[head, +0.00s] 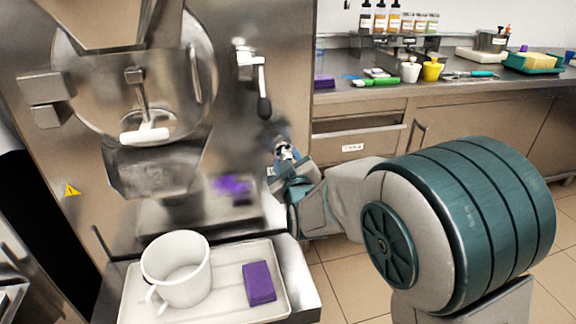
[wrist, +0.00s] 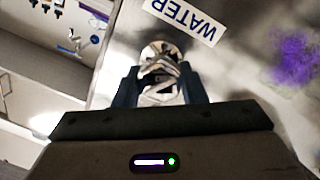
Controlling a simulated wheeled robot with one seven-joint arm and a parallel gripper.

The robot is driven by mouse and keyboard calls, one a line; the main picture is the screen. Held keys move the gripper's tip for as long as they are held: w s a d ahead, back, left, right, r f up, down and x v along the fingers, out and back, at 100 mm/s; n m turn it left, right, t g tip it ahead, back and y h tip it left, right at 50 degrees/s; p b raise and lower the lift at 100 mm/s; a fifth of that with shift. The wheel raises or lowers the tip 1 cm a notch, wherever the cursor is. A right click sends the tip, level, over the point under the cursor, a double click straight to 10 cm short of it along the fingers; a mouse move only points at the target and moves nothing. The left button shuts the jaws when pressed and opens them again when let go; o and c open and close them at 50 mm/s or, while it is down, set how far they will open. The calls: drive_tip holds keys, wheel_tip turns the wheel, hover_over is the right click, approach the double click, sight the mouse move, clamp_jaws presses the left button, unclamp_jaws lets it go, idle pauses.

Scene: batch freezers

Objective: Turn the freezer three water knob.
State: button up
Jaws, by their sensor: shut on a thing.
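The freezer (head: 235,130) is a steel machine at the left of the head view. Its water knob (wrist: 158,52) is a pale metal knob beside a label (wrist: 187,17) reading WATER in the wrist view. My gripper (wrist: 160,88) has its two dark fingers on either side of the knob and is shut on it. In the head view my gripper (head: 287,155) is at the right edge of the freezer front, below a lever with a black handle (head: 264,105). The fingers and my arm mostly hide the knob there.
A white tray (head: 218,300) below the freezer spout holds a white mug (head: 176,270) and a purple sponge (head: 259,283). A counter (head: 350,92) with bottles, cups and tools runs along the back right. The tiled floor before it is clear.

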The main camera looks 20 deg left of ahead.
drive_tip(key=m+b, duration=0.6)
drive_tip(key=shift+d+f+b, duration=0.15)
drive_tip(key=shift+f+b, duration=0.1)
drive_tip(key=shift+b, duration=0.1)
drive_tip(key=m+b, duration=0.3)
drive_tip(key=b, duration=0.1)
drive_tip(key=shift+m+g, duration=0.4)
drive_tip(key=shift+r+m+b, duration=0.2)
drive_tip(key=shift+m+b, duration=0.45)
drive_tip(key=shift+m, duration=0.05)
drive_tip(key=o, duration=1)
drive_tip(key=shift+r, duration=0.1)
drive_tip(key=p+v, duration=0.2)
drive_tip(key=v, duration=1.1)
drive_tip(key=shift+s+d, duration=0.25)
drive_tip(key=shift+d, duration=0.05)
